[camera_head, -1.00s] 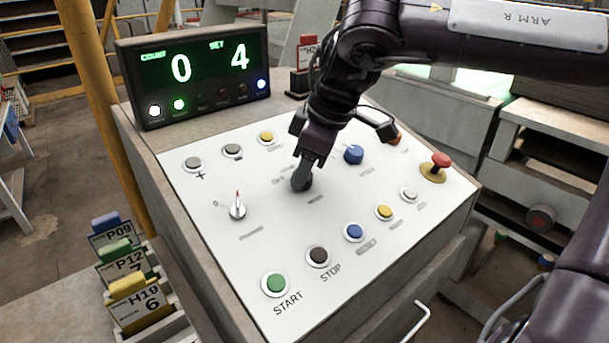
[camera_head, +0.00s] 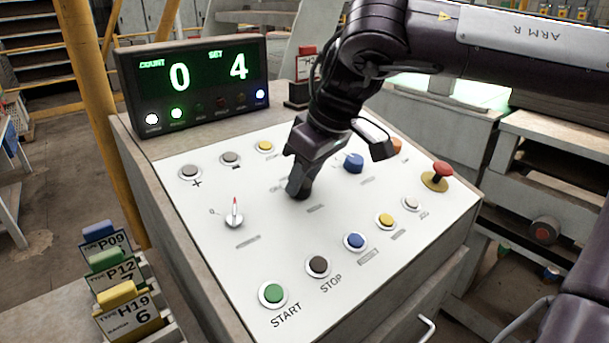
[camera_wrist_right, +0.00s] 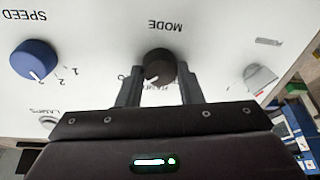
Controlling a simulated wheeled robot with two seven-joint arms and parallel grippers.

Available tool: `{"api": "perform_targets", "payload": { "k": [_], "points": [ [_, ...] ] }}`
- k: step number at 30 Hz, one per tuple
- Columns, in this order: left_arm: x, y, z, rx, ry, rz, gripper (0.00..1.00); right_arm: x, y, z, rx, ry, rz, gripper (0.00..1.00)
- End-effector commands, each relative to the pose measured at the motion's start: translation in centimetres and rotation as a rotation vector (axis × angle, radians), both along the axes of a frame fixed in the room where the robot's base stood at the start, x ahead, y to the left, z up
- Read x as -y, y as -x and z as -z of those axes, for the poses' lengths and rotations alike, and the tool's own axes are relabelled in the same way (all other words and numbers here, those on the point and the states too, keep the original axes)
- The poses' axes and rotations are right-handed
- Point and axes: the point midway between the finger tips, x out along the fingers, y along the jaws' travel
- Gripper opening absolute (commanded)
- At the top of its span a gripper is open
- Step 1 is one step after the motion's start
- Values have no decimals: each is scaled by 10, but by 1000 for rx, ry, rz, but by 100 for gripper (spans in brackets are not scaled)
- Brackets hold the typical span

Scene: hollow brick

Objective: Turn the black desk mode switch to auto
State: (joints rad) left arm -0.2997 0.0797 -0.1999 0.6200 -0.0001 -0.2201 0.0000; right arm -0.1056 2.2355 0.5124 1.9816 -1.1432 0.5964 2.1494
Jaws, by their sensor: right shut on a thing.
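The black mode switch (camera_wrist_right: 159,68) is a round knob on the white sloping panel (camera_head: 215,265). In the right wrist view it sits between the two fingers of my right gripper (camera_wrist_right: 158,85), beside the label MODE. A pale pointer line shows on its near side; the lettering there is partly hidden by the gripper, so I cannot read its setting. In the head view my right gripper (camera_head: 299,190) reaches down onto the panel's middle and hides the switch. It is shut on the switch. My left gripper is not in view.
A blue speed knob (camera_head: 353,162) and a silver switch with a red pointer (camera_head: 234,214) flank the mode switch. A display (camera_head: 195,78) stands behind.

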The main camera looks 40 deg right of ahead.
Motion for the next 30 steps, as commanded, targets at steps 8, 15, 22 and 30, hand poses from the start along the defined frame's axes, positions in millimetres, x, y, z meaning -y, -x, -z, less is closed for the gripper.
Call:
{"api": "perform_targets", "payload": {
  "k": [8, 15, 22, 30],
  "points": [
    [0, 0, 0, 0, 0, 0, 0, 0, -1, -2, 5, -1, 3, 43],
    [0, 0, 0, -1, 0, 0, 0, 0, 0, -1, 2, 0, 0, 55],
    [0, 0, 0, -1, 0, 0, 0, 1, 3, -10, 3, 1, 1, 55],
    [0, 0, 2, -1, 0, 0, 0, 8, 18, -52, 7, 0, 2, 55]
  ]
}}
